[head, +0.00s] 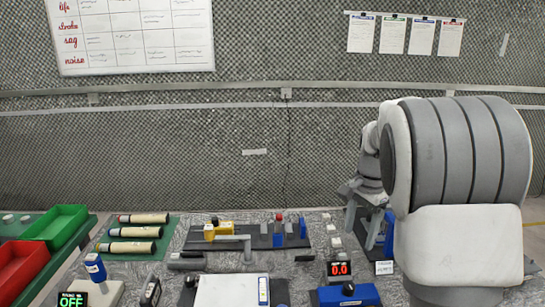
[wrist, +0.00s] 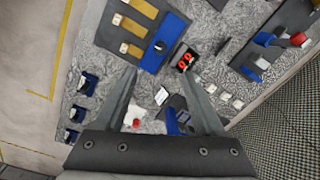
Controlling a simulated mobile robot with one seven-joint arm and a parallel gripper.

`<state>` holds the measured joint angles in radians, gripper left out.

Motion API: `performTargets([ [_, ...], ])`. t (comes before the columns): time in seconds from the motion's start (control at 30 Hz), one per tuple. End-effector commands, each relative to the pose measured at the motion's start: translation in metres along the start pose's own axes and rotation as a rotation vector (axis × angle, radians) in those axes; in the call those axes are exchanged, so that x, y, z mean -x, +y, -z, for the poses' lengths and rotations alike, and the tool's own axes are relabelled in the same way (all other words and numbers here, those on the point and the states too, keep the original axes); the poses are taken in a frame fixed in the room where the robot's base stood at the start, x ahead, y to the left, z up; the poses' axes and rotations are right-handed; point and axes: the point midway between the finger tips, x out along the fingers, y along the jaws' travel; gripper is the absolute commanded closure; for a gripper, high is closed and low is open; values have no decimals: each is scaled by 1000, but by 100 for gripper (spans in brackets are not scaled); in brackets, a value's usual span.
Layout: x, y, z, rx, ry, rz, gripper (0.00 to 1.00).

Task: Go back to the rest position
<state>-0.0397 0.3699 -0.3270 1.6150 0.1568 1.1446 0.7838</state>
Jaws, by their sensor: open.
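My gripper (head: 362,222) hangs over the right part of the bench in the head view, fingers pointing down. In the wrist view its two grey fingers stand wide apart and my gripper (wrist: 158,78) is open, with nothing held between them. Grey stony benchtop (wrist: 213,17) shows below. My white and grey arm fills the right side of the head view and hides that end of the bench. A blue fixture (head: 376,226) stands behind or beside the fingers; I cannot tell if they touch.
A red-digit display (head: 340,268) and a blue block (head: 349,289) sit near the front. A yellow tool (head: 217,231) lies mid-bench. A foam wall rises behind.

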Motion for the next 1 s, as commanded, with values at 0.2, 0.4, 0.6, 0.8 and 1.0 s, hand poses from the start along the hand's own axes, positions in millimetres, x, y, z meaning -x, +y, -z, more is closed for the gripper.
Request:
performTargets([
  [0.2,44,30,-44,203,23,97,29],
  [0.4,70,62,-85,406,72,167,29],
  [0.6,85,98,-126,615,148,219,29],
  [0.8,87,135,-163,824,250,247,29],
  [1.0,78,166,-190,999,351,247,29],
])
